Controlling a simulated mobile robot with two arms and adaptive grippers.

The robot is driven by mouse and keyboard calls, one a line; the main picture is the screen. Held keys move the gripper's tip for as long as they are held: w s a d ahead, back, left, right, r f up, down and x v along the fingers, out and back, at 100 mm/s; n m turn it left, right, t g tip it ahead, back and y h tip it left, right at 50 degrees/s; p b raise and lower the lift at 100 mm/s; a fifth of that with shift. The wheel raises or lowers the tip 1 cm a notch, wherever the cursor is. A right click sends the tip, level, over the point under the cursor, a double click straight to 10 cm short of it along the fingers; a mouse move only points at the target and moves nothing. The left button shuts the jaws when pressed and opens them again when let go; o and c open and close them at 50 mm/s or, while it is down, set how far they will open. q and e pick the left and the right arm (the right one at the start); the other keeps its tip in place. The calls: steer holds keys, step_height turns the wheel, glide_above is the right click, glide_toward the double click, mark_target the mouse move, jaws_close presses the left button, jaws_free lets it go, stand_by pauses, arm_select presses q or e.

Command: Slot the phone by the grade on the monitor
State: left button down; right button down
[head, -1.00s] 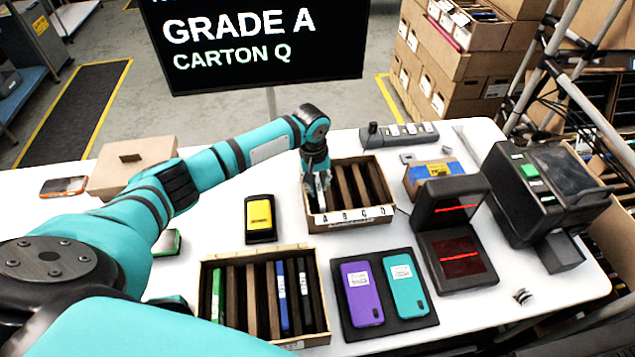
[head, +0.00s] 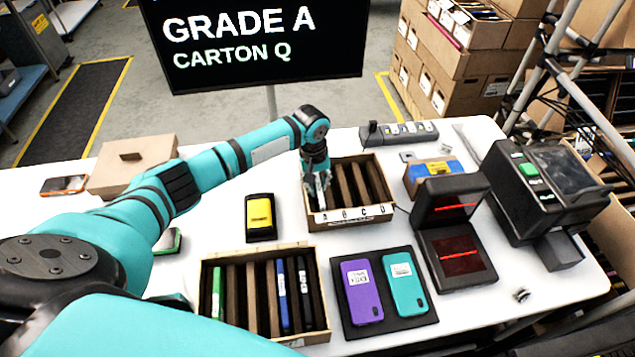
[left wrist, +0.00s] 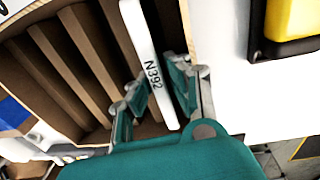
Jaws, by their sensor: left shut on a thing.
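The monitor (head: 250,45) reads "GRADE A" and "CARTON Q". My left gripper (head: 318,190) is at the leftmost slot of the far carton (head: 350,219), whose front edge carries slot letters starting with A at the left. In the left wrist view the gripper (left wrist: 158,100) is shut on a thin white phone (left wrist: 140,35) marked N392. The phone stands on edge in the end slot, beside the carton's outer wall. Its lower edge is hidden. The near carton (head: 264,343) holds several phones on edge. My right gripper is not in view.
A black tray (head: 390,329) holds a purple phone (head: 362,290) and a teal phone (head: 404,283). A yellow-and-black device (head: 260,217) lies left of the far carton. A scanner with red lines (head: 458,254) and a black printer (head: 540,190) stand at the right.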

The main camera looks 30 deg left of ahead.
arm_select(q)
steer(key=c, duration=1.4)
jaws_free()
steer(key=shift+o, duration=1)
steer(key=shift+w+d, duration=0.1)
steer(key=shift+f, duration=0.1)
steer(key=shift+r, duration=0.2)
step_height(320, 180, up, 12)
steer(key=shift+s+a, duration=0.2)
steer(key=shift+s, duration=0.25)
